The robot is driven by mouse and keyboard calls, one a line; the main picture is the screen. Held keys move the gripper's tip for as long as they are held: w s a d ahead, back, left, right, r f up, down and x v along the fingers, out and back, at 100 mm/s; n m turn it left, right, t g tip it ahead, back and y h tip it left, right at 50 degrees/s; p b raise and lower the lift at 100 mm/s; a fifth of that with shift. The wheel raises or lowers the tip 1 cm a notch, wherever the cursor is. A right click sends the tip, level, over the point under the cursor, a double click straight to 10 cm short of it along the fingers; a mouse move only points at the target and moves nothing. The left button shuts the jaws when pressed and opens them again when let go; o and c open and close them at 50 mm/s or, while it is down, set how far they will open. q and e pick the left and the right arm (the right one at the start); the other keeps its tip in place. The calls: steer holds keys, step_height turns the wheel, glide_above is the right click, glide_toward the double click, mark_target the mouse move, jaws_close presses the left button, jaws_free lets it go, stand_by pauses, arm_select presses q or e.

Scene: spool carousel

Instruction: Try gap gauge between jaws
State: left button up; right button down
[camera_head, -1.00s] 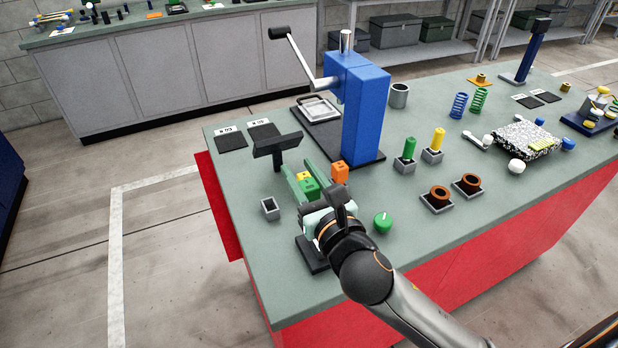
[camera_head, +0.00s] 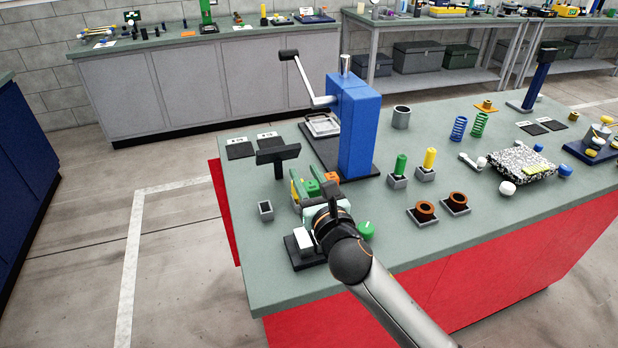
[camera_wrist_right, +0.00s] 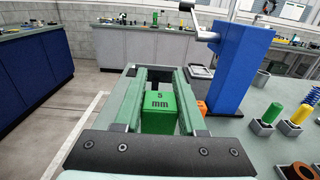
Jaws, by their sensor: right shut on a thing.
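The gap gauge is a green block marked "5 mm" (camera_wrist_right: 160,112). In the right wrist view it sits between the two pale green fingers of my right gripper (camera_wrist_right: 160,95), which is shut on it. In the head view my right gripper (camera_head: 313,187) is over the near left part of the bench, among small orange and green pieces. A black base with a white block (camera_head: 304,240) lies just in front of it, partly hidden by my wrist. The jaws cannot be made out clearly. My left gripper is not in view.
A blue press (camera_head: 358,125) with a crank stands behind my gripper on the bench (camera_head: 300,290). A black T-shaped post (camera_head: 278,155) and a small grey square holder (camera_head: 265,210) are to the left. A green knob (camera_head: 366,231) and two brown rings are to the right.

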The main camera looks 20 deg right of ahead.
steer(key=shift+f+b, duration=1.55)
steer(key=shift+f, duration=1.2)
steer(key=shift+p, duration=0.35)
steer(key=shift+f+b, duration=1.2)
steer(key=shift+f, duration=0.6)
stand_by(0.6)
steer(key=shift+r, duration=0.1)
stand_by(0.8)
steer(key=shift+r+p, duration=2.4)
steer(key=shift+r, duration=1.3)
